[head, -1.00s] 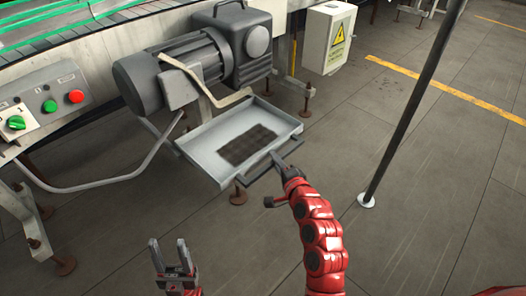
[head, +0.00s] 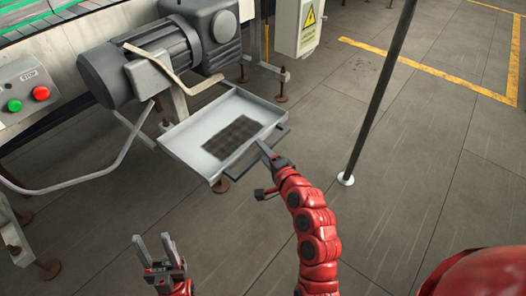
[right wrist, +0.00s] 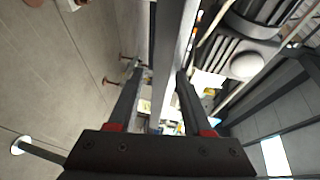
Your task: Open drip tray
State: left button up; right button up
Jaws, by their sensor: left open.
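The drip tray (head: 190,142) is a shallow light-grey tray with a dark grid in it, pulled out below the motor in the head view. Its dark handle (head: 236,176) runs along the near right side. My right gripper (head: 268,152) is at this handle. In the right wrist view, the two fingers of this gripper (right wrist: 162,72) stand on either side of a dark bar, closely around it. The exact finger contact is hard to see. My left gripper (head: 154,248) is open and empty, low in the head view, apart from the tray.
The grey motor (head: 150,62) and its bent guard bar are above and behind the tray. A control box (head: 28,92) with green and red buttons is at left. A dark pole (head: 375,100) stands on the floor right of my right arm. The floor at right is mostly clear.

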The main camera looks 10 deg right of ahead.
jog(key=p+v, duration=0.7)
jog(key=v, duration=1)
jog(key=shift+s, duration=0.2)
jog(key=shift+r, duration=0.1)
